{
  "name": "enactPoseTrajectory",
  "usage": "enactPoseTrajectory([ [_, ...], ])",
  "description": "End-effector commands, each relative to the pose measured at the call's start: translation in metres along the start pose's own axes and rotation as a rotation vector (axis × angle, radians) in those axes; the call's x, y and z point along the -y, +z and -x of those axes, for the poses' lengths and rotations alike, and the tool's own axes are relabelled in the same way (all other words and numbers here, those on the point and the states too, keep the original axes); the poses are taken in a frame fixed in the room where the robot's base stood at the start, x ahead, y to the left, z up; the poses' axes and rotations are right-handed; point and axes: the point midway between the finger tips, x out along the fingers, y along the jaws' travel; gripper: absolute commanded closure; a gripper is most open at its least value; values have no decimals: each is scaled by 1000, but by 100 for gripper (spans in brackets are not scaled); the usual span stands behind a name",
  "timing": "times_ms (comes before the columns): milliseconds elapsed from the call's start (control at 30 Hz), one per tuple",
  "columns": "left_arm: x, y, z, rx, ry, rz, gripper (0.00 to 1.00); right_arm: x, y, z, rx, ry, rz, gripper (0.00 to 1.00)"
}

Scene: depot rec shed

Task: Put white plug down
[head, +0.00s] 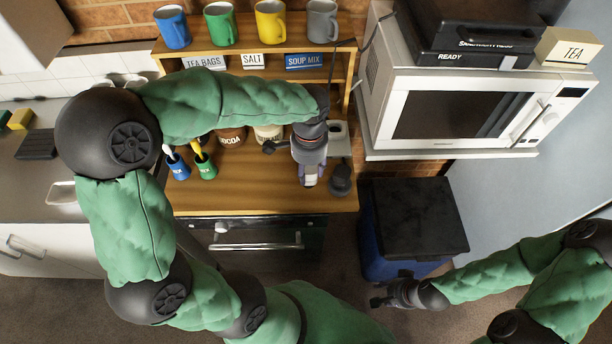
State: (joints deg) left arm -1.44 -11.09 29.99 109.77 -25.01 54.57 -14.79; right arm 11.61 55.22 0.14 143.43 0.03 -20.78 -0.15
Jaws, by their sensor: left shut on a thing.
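My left gripper (310,172) points down over the right part of the wooden worktop. It is shut on a small pale thing, which looks like the white plug (311,178); the fingers hide most of it. I cannot tell whether the plug touches the worktop. A pale socket strip (338,138) lies just right of the gripper, partly hidden by my arm. My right gripper (388,299) is low at the lower right, in front of the blue bin and away from the worktop. It is too small and dark to show whether it is open.
Blue and green pots (206,166), a cocoa jar (232,136) and a pale jar stand left of my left gripper. A shelf (260,48) with several mugs rises behind. A white microwave (460,110) and a black-lidded blue bin (415,220) are to the right.

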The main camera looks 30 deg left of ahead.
Motion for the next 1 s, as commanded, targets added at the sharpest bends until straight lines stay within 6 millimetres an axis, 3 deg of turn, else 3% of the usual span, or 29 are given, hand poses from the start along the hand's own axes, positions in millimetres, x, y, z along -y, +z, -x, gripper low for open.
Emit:
enactPoseTrajectory([
  [67, 7, -2, -11, 1, 1, 2, 88, -2, 0, -4, 0, 0, 0, 60],
  [367, 20, -5, -26, 1, 1, 1, 88, -3, 0, -9, 0, 0, 0, 60],
  [600, 21, -5, -56, 1, 1, -1, 88, -6, -1, -18, 0, 0, 0, 60],
  [1000, 21, -5, -60, -1, 1, 0, 88, -7, -1, -19, 0, 0, 0, 60],
])
